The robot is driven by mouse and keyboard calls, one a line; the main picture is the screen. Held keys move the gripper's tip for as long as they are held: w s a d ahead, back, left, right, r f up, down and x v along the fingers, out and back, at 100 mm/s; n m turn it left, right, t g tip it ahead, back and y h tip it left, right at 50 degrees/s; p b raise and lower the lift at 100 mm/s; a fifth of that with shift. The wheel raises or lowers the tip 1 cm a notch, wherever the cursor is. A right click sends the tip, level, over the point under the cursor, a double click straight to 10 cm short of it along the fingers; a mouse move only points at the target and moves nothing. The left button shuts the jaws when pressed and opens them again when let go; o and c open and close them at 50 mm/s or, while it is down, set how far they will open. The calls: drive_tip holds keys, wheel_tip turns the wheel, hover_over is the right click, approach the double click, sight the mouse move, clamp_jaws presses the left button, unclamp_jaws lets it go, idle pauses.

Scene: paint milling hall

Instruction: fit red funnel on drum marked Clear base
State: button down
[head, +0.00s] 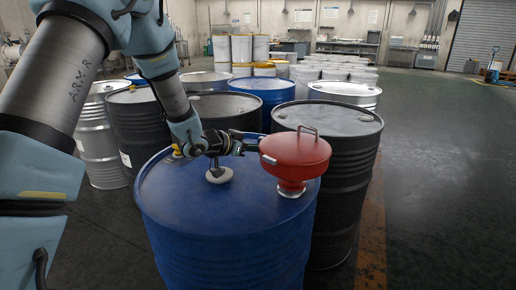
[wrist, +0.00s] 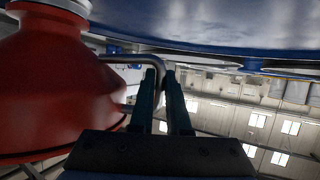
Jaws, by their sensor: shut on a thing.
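The red funnel (head: 296,152) has a wide covered bowl, a wire handle on top and a pale collar at its narrow lower end. It is upright over the right part of the blue drum's top (head: 185,205). Its collar is at the drum top, but I cannot tell whether it is seated in an opening. My gripper (head: 252,146) reaches in from the left and is shut on a bar at the funnel's side. In the wrist view, the inverted funnel (wrist: 60,85) is left of my gripper (wrist: 163,78). No "Clear base" marking is readable.
A grey rounded piece (head: 219,175) is on the blue drum's top below my wrist. A black drum (head: 345,165) stands close on the right, with more drums behind. Open floor (head: 440,150) lies to the right, beyond a worn orange line (head: 372,235).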

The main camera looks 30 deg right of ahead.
drive_tip(key=shift+f, duration=0.2)
drive_tip(key=c, duration=0.8)
unclamp_jaws()
drive_tip(key=shift+f, duration=0.1)
drive_tip(key=shift+a, duration=0.15)
drive_tip(key=b+v, duration=0.2)
drive_tip(key=v, duration=0.8)
drive_tip(key=shift+a+r, duration=0.25)
drive_tip(key=shift+p+v, duration=1.25)
drive_tip(key=shift+v, duration=1.25)
